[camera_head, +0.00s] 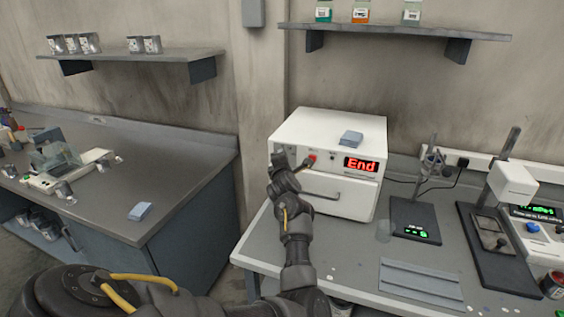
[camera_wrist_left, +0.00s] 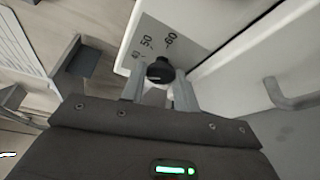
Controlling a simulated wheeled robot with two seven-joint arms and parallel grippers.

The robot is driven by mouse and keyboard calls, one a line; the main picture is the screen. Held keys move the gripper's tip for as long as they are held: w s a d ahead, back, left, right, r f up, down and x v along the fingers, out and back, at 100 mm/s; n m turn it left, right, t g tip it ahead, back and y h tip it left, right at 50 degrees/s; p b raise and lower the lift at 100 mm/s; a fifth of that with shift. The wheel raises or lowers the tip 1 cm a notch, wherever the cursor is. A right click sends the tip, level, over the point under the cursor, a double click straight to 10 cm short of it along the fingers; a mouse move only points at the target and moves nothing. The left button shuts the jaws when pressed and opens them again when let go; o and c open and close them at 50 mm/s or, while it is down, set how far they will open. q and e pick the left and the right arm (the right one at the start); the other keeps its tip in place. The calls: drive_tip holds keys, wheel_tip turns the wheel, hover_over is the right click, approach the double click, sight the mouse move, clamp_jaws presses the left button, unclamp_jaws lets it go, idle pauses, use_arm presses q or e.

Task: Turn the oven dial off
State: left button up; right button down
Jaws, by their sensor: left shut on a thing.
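The white oven (camera_head: 325,150) stands on the grey bench, with a red "End" display (camera_head: 360,164) and a red button or lamp (camera_head: 312,157) on its front. My left gripper (camera_head: 282,163) is at the upper left of the oven's front and covers the dial in the head view. In the left wrist view, the black oven dial (camera_wrist_left: 160,71) sits between the fingers of my left gripper (camera_wrist_left: 158,84), which is shut on it. Numbers such as 50 and 60 are printed beside the dial. My right gripper is not in view.
A blue-grey block (camera_head: 351,138) lies on top of the oven. The oven's front has a bar handle (camera_head: 322,196). Stands and a scale (camera_head: 411,220) are to the right. A second bench (camera_head: 110,165) is at the left, with a gap between the benches.

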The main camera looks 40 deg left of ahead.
use_arm(q)
drive_tip(key=shift+n+h+b, duration=0.9)
drive_tip(key=shift+n+b, duration=0.05)
drive_tip(key=shift+n, duration=0.65)
drive_tip(key=shift+n+h+b, duration=0.9)
drive_tip(key=shift+n, duration=0.7)
drive_tip(key=shift+g, duration=0.3)
drive_tip(key=o, duration=0.9)
drive_tip(key=shift+o, duration=0.2)
drive_tip(key=shift+r, duration=0.1)
